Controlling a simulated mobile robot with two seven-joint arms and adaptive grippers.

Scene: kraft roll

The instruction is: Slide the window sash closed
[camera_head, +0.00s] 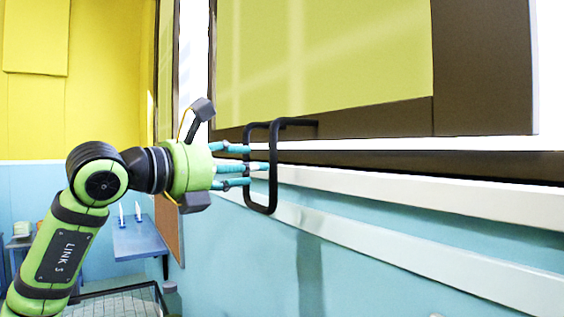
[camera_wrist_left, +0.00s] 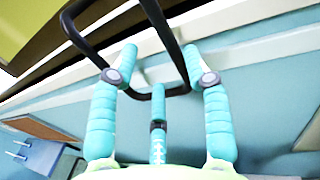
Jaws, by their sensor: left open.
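The window sash (camera_head: 420,118) has a dark brown frame around a yellow-green pane and stands at the upper right in the head view. A black loop handle (camera_head: 273,165) sticks out from its lower left part. My left gripper (camera_head: 258,168) is open, with its teal fingers reaching to the handle's near side. In the left wrist view the handle (camera_wrist_left: 172,42) crosses in front of the gripper (camera_wrist_left: 160,85), its lower bar close to the fingertips. I cannot tell whether they touch. My right gripper is not in view.
A white sill (camera_head: 430,193) and a white rail run along the blue wall (camera_head: 370,275) below the sash. A blue shelf (camera_head: 138,238) with small white upright items stands behind my left arm. A wire basket (camera_head: 115,303) is at the lower left.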

